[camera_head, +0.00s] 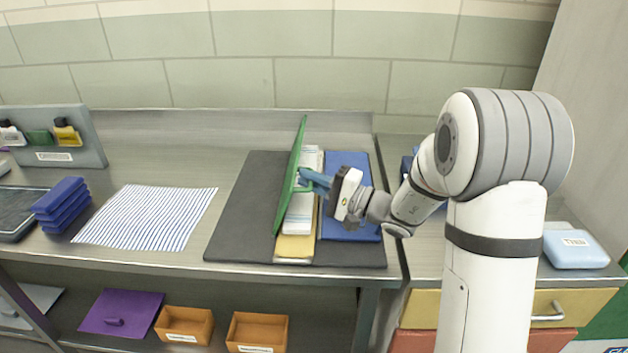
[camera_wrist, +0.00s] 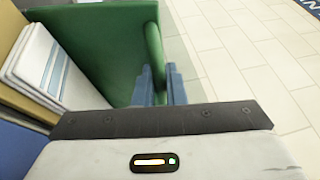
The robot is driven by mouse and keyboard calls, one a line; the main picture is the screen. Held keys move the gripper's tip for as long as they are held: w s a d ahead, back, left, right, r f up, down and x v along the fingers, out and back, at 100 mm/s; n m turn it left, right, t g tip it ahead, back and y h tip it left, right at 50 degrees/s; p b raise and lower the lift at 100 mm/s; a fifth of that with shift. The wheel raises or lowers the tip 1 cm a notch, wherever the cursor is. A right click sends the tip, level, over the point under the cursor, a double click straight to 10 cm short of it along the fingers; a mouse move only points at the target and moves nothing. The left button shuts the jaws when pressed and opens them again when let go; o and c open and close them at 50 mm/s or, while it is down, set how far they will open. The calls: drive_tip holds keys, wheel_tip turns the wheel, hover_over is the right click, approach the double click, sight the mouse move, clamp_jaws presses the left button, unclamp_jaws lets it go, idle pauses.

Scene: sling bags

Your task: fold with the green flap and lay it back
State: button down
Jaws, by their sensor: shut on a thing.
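The green flap (camera_head: 290,178) stands nearly upright, tilted a little, over the dark mat (camera_head: 240,205) in the head view. My gripper (camera_head: 306,180) is at its right side, shut on the flap's green handle. In the wrist view the green flap (camera_wrist: 105,45) fills the upper left, and its rounded handle (camera_wrist: 155,50) runs down between my fingers (camera_wrist: 159,85). To the right of the flap lie a folded white striped cloth (camera_head: 300,212) and a yellow panel (camera_head: 295,246). A blue panel (camera_head: 345,222) lies right of these, partly hidden by my gripper.
A striped cloth (camera_head: 148,215) lies flat left of the mat. A stack of blue folded pieces (camera_head: 62,204) and a rack with small bottles (camera_head: 50,137) are farther left. Orange bins (camera_head: 257,331) and a purple piece (camera_head: 121,312) are on the lower shelf. The mat's left part is bare.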

drive_tip(key=shift+a+r+b, duration=0.4)
drive_tip(key=shift+a+b, duration=0.25)
drive_tip(key=shift+b, duration=0.2)
drive_tip(key=c, duration=1.5)
unclamp_jaws()
drive_tip(key=v, duration=0.8)
drive_tip(key=shift+b, duration=0.45)
drive_tip(key=shift+a, duration=0.1)
